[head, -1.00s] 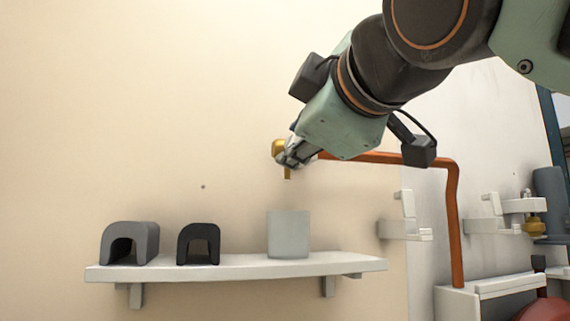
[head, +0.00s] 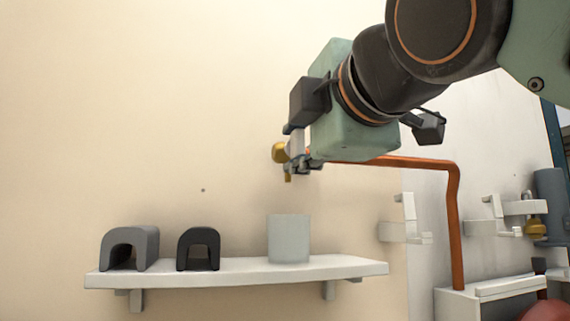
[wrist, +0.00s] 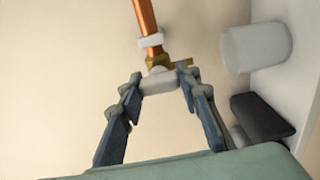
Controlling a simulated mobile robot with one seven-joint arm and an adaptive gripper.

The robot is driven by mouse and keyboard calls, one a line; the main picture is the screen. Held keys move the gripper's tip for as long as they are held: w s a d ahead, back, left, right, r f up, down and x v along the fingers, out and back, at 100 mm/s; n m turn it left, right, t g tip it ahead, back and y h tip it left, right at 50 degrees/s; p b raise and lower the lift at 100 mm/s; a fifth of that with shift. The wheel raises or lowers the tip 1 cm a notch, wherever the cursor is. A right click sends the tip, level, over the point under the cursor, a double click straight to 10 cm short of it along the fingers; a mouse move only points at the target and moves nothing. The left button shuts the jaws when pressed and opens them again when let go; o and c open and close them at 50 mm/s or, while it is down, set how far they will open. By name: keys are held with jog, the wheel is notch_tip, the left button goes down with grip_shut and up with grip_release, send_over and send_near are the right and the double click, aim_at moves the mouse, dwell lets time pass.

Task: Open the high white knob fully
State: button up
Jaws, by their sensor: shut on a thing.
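The white knob (wrist: 158,83) sits on the brass valve (wrist: 157,62) at the end of a copper pipe (wrist: 145,15) in the wrist view. My gripper (wrist: 160,76) is shut on the knob, with one finger on each side of it. In the head view the brass valve (head: 280,153) is on the wall above the shelf, and my gripper (head: 302,164) is at its right. A whitish piece above the fingers may be the knob; my wrist hides part of this area.
Below the valve is a white wall shelf (head: 235,271). On it stand a light grey cup (head: 289,239), a black arch (head: 198,249) and a grey arch (head: 130,248). The copper pipe (head: 455,225) runs right and down to a white box. The wall at left is clear.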

jog(key=o, duration=1.2)
jog(key=shift+c, duration=0.2)
jog(key=v, duration=1.2)
